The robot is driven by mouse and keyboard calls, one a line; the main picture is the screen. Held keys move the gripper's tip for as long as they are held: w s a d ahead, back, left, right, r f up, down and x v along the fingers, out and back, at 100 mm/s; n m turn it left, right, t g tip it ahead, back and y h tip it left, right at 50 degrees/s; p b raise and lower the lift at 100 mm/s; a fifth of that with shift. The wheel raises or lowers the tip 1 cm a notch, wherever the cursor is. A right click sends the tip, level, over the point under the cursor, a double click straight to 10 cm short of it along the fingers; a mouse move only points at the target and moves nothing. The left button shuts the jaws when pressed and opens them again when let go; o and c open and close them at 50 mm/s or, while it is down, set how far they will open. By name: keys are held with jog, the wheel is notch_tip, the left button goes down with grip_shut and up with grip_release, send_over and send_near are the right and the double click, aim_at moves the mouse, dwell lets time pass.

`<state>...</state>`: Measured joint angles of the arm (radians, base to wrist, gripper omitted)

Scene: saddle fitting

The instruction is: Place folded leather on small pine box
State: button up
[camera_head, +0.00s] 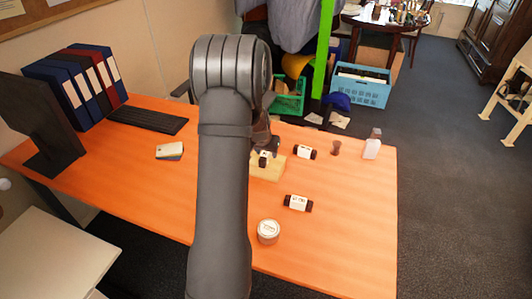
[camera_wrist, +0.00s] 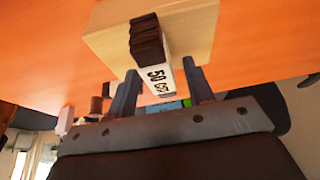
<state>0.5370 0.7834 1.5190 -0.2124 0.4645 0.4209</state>
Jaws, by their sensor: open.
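The small pine box (camera_head: 270,171) sits on the orange table, partly behind my arm. In the wrist view the box (camera_wrist: 195,35) is pale wood, at the top. The folded leather (camera_head: 264,159) is dark brown with a white printed band. It appears to rest on the box; the wrist view shows its ribbed dark end (camera_wrist: 147,42) over the box, but the contact is not clear. My gripper (camera_wrist: 161,68) is open, with one finger on each side of the white band and a gap visible. In the head view my gripper (camera_head: 268,147) is just above the leather, mostly hidden.
Two similar dark, white-banded pieces lie to the right, one farther back (camera_head: 304,152) and one nearer (camera_head: 298,203). A round white tin (camera_head: 268,231), a brown spool (camera_head: 336,148) and a clear bottle (camera_head: 372,146) stand nearby. A keyboard (camera_head: 148,119) is at left. The table's front right is clear.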

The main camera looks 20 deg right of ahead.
jog(key=v, duration=1.1)
jog(key=shift+r, duration=0.25)
jog(key=shift+s+a, duration=0.1)
jog(key=x, duration=1.2)
jog(key=shift+f, duration=0.1)
jog(key=shift+r, duration=0.2)
